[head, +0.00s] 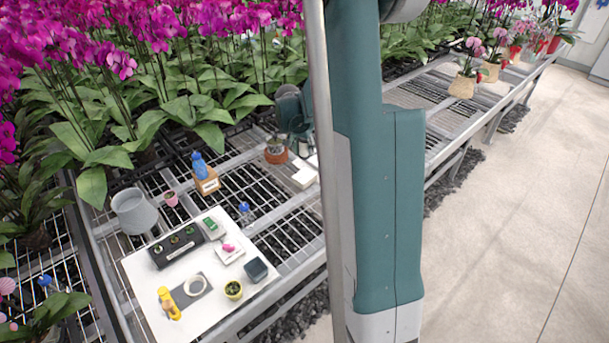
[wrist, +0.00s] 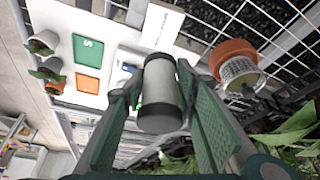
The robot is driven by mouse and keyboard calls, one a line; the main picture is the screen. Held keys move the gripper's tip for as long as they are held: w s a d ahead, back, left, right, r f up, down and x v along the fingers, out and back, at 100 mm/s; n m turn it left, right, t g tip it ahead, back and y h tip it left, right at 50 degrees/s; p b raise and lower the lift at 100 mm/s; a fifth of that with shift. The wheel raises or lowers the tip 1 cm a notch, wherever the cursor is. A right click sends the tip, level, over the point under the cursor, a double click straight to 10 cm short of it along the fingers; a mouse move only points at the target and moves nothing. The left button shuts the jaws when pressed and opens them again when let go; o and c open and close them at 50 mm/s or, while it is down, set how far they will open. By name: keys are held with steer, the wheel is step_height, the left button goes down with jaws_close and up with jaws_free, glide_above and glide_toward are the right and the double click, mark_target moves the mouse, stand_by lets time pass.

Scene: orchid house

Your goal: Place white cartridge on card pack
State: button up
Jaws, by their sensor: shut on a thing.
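My gripper (wrist: 158,105) is shut on the white cartridge (wrist: 161,88), a pale cylinder with dark ends, held between the green fingers. In the wrist view a white box (wrist: 162,24) with small dark print, which looks like the card pack, lies beyond the cartridge's far end; the cartridge appears apart from it. In the head view a white box (head: 304,178) sits on the mesh bench, partly hidden by my arm. My gripper (head: 300,130) shows dark above the bench there, partly hidden too, and the cartridge cannot be made out in that view.
A terracotta pot (head: 275,151) stands close by my gripper; it also shows in the wrist view (wrist: 235,55). A white board (head: 150,270) with small items lies nearer. A wooden block with a blue bottle (head: 199,165) and a grey bucket (head: 132,211) stand left. Orchids crowd behind.

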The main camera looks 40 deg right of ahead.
steer(key=shift+f+b, duration=0.55)
steer(key=shift+f, duration=2.55)
steer(key=shift+f+b, duration=0.3)
steer(key=shift+f, duration=1.55)
steer(key=shift+f, duration=0.2)
steer(key=o, duration=0.9)
steer(key=shift+r, duration=0.15)
steer(key=shift+p+v, duration=0.9)
steer(key=shift+v, duration=5.15)
